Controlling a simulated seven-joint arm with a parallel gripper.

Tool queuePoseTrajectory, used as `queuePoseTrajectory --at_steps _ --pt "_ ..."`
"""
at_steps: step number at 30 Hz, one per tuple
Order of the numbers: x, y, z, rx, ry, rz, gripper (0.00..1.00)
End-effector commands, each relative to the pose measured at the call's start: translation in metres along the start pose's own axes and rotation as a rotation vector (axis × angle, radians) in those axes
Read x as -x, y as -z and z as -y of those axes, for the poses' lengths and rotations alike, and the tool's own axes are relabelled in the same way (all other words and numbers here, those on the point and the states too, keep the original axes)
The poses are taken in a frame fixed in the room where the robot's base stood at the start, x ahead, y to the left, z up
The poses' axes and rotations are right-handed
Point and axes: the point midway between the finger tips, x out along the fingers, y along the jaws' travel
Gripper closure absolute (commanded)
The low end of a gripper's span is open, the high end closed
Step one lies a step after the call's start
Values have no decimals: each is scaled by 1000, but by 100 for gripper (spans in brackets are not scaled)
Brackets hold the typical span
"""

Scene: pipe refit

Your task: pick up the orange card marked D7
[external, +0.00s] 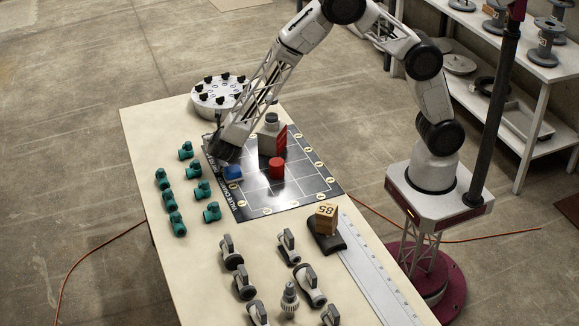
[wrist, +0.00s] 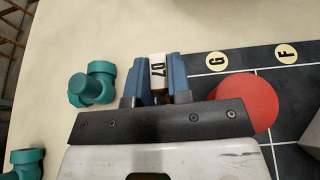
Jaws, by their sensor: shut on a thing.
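The card marked D7 (wrist: 157,70) shows in the wrist view as a small pale face with black D7 lettering, upright between two blue fingers. Little orange shows on it from here. My gripper (wrist: 158,76) is shut on it, one finger against each side. In the external view my gripper (external: 231,172) is low at the left edge of the dark grid board (external: 256,199). The card cannot be made out there, and I cannot tell whether it touches the surface.
A red cylinder (external: 277,168) stands on the board close to the right of my gripper, and a grey-and-red block (external: 271,135) stands behind it. Several green valves (external: 202,190) stand left of the board. A wooden block marked 85 (external: 326,217) and grey valves (external: 288,246) are nearer.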

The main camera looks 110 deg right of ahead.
Motion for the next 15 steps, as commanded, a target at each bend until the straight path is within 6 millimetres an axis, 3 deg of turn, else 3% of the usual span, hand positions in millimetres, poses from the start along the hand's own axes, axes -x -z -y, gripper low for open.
queuePoseTrajectory --at_steps 8,15 --pt "1 -3 0 -1 0 0 100" --pt "9 -21 0 -2 0 0 100"
